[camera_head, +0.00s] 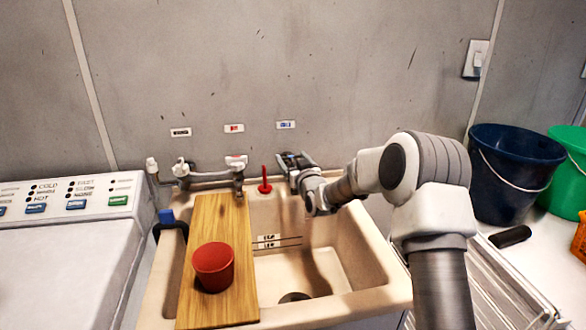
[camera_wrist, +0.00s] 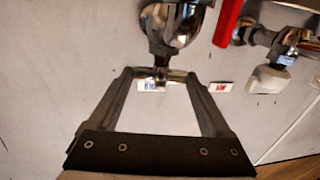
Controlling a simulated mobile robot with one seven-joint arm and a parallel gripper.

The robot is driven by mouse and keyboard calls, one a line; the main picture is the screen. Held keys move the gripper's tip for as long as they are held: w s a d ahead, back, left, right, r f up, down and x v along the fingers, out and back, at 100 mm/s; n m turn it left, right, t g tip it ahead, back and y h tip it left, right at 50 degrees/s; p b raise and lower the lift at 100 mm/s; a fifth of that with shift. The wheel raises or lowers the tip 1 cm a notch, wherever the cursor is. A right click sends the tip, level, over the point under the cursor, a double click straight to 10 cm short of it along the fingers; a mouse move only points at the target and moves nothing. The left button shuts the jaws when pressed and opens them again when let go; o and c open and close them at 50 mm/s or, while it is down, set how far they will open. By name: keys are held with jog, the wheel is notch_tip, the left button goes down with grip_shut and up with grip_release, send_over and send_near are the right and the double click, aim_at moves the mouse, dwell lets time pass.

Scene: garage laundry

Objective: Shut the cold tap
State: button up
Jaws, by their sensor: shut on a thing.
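The cold tap shows in the wrist view as a shiny metal body (camera_wrist: 172,32) with a bar-like handle (camera_wrist: 160,74). The blue-marked label (camera_wrist: 150,86) is on the wall close by. My gripper (camera_wrist: 160,76) has a finger on each side of the handle and is shut on it. In the head view my gripper (camera_head: 295,163) is at the wall above the sink's back edge, below the blue label (camera_head: 286,125). It hides most of the cold tap there. I cannot tell how far the handle is turned.
The hot tap (camera_head: 236,163), with a white handle, is left of my gripper. A red upright object (camera_head: 265,180) stands between. The sink (camera_head: 350,240) holds a wooden board (camera_head: 235,290) across it, with a red cup (camera_head: 213,266). Buckets (camera_head: 510,165) stand right.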

jog(key=shift+a+m+t+h+b, duration=0.1)
jog(key=shift+m+t+h+b, duration=0.2)
jog(key=shift+m+h+b, duration=0.7)
jog(key=o, duration=1.2)
jog(key=shift+c, duration=0.2)
jog(key=shift+s, duration=0.15)
jog(key=v, duration=1.7)
jog(key=shift+s+a, duration=0.15)
jog(key=shift+r, duration=0.1)
